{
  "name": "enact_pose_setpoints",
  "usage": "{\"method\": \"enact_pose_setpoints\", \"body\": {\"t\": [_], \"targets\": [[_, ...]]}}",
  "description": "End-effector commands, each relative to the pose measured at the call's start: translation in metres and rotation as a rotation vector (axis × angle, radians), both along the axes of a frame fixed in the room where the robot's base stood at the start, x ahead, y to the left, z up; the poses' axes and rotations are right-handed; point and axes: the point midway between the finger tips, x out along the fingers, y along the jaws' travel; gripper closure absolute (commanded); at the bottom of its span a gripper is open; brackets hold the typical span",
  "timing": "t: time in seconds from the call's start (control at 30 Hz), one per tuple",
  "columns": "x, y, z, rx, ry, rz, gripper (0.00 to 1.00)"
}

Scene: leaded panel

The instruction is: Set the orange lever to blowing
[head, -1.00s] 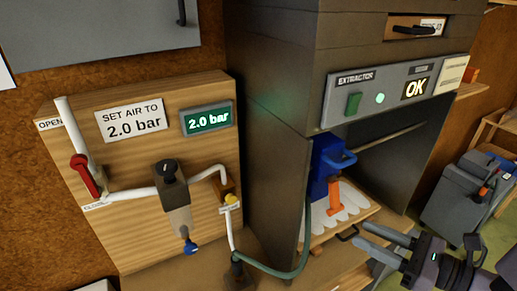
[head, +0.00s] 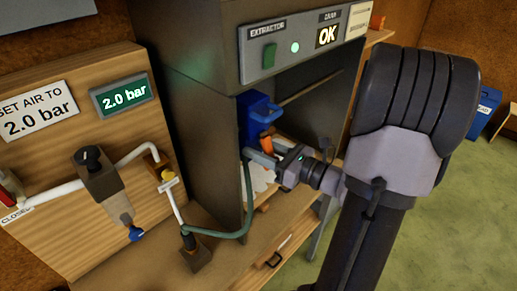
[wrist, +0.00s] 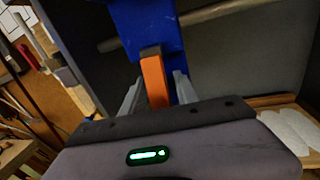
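The orange lever (head: 266,142) is on the front of a blue unit (head: 258,112) inside the dark extractor cabinet. In the wrist view the lever (wrist: 154,80) has a dark cap at its upper end. My gripper (head: 262,161) is at the lever's lower part and hides some of it in the head view. In the wrist view my gripper (wrist: 157,92) has one finger on each side of the lever, with a gap showing on both sides, so it looks open. No label for blowing is readable.
The cabinet's side wall and opening (head: 190,100) surround my gripper closely. A green hose (head: 247,205) runs from the blue unit to the air fittings. The pressure display (head: 124,96) reads 2.0 bar, and the extractor panel (head: 300,48) shows OK.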

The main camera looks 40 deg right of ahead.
Motion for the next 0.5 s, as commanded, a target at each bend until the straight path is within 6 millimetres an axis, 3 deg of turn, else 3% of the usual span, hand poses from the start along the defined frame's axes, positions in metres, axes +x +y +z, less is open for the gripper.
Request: {"method": "enact_pose_setpoints", "body": {"t": [0.23,0.4,0.5], "targets": [[0.0011,0.0003,0.0000,0.000,0.000,0.000,0.64],[0.0009,0.0002,0.0001,0.000,0.000,0.000,0.97],[0.0009,0.0002,0.0001,-0.001,0.000,0.000,1.00]]}}
